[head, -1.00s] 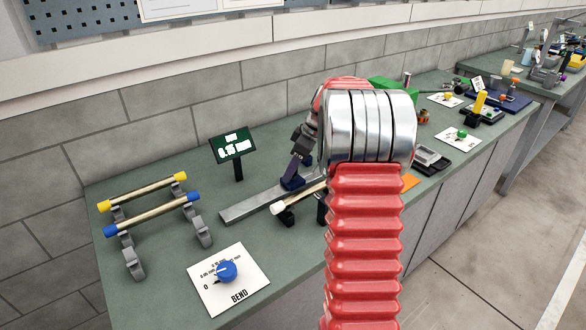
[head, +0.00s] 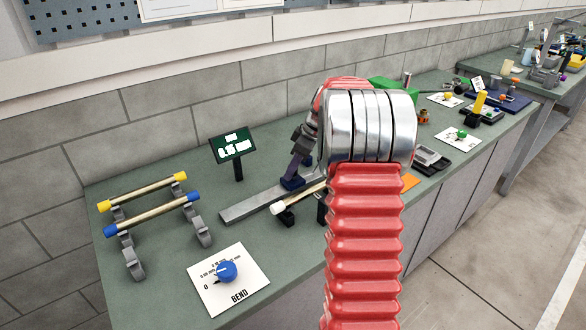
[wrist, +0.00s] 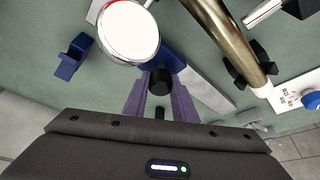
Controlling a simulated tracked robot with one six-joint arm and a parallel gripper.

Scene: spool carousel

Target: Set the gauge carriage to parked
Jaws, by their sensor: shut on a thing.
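The gauge carriage is a dark blue block (wrist: 172,60) with a round white dial (wrist: 131,34) and a black knob (wrist: 160,82). In the head view the carriage (head: 292,183) sits on a grey rail (head: 245,209), towards the rail's visible right part. My gripper (wrist: 160,96) has its purple fingers on either side of the black knob and is shut on the carriage. In the head view my gripper (head: 296,172) comes down on the carriage from above. My red arm hides the rail's right end, and the dial is not clear there.
A metal rod (head: 300,199) on dark supports lies in front of the rail. Yellow-ended and blue-ended rods (head: 150,215) rest on grey stands at left. A BEND dial card (head: 230,280) lies at front. A small screen (head: 233,146) stands behind. A separate blue block (wrist: 70,58) stands near the carriage.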

